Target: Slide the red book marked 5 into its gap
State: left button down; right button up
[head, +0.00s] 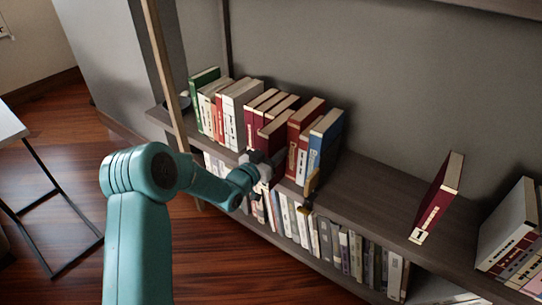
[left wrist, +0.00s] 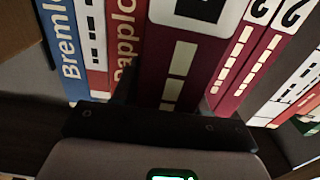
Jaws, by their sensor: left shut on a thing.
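My left gripper (head: 264,165) is at the front of the upper shelf, shut on a dark red book (head: 274,131). The same book fills the middle of the left wrist view (left wrist: 174,65), with pale blocks on its spine; its number cannot be read. It stands between a brown-red book (head: 303,118) and other dark red books (head: 258,102), and its spine sits forward of theirs. In the left wrist view, the neighbouring dark red books (left wrist: 240,60) carry white number labels. How deep the held book goes is hidden. My right gripper is not in view.
A red book marked 1 (head: 438,195) stands alone farther right, with bare shelf between. Books fill the lower shelf (head: 340,245).

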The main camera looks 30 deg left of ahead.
pick_arm(q)
jog(key=shift+w+r, duration=0.1)
jog(key=shift+w, duration=0.15)
jog(key=shift+b, duration=0.45)
dwell(0.6)
jog(key=c, duration=0.5)
grip_release()
jog(key=shift+s+f, duration=0.1)
jog(key=shift+f, duration=0.3)
jog(key=shift+s, duration=0.1)
